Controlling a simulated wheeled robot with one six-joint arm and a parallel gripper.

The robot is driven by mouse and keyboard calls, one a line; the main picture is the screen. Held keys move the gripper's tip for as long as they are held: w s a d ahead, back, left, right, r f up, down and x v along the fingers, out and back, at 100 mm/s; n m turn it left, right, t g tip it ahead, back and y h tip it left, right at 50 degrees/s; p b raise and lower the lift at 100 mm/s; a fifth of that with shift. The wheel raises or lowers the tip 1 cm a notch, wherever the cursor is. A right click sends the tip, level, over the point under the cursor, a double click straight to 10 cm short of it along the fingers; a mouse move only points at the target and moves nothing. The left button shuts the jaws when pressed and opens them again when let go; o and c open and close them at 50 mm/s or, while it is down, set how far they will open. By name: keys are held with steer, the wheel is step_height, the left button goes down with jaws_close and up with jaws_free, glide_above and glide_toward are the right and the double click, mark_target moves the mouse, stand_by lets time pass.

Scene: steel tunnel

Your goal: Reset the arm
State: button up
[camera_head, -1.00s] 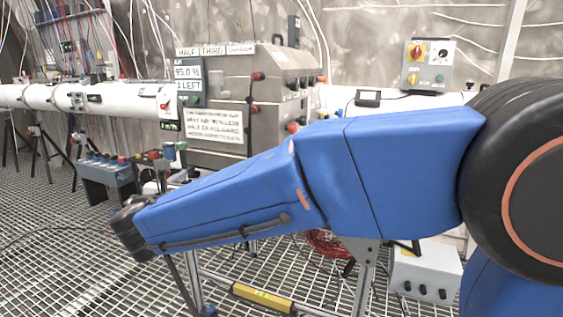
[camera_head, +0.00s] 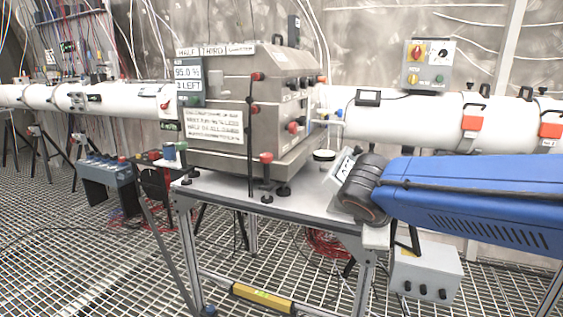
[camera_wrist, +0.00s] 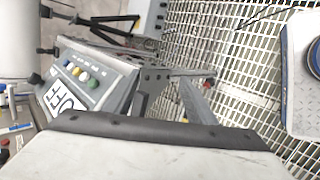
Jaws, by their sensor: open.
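My blue arm (camera_head: 470,195) reaches in from the right edge in the head view, with its black joint (camera_head: 362,190) in front of the table's right end. My gripper's fingers do not show in either view. In the wrist view, a pale surface with a black rim fills the bottom; I cannot tell which part it is.
A steel machine (camera_head: 225,95) with a 95.0 % readout stands on a metal table (camera_head: 215,190). A white pipe (camera_head: 420,120) runs behind. A grey box (camera_head: 425,270) is below the arm. The wrist view shows a button panel (camera_wrist: 85,75) and grating floor (camera_wrist: 240,70).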

steer(key=s+d+f+m+y, duration=0.1)
steer(key=s+f+m, duration=0.1)
steer(key=s+m, duration=0.2)
steer(key=s+d+f+m+g+y, duration=0.1)
steer(key=s+d+f+m+y, duration=0.1)
steer(key=s+m, duration=0.3)
steer(key=s+d+f+m+y, duration=0.1)
steer(key=s+f+m, duration=0.3)
steer(key=s, duration=0.5)
steer(key=shift+s+d+f+m+g+y, duration=0.2)
steer(key=shift+d+f+m+g+y, duration=0.15)
steer(key=shift+d+m, duration=0.2)
steer(key=shift+r, duration=0.1)
stand_by(0.8)
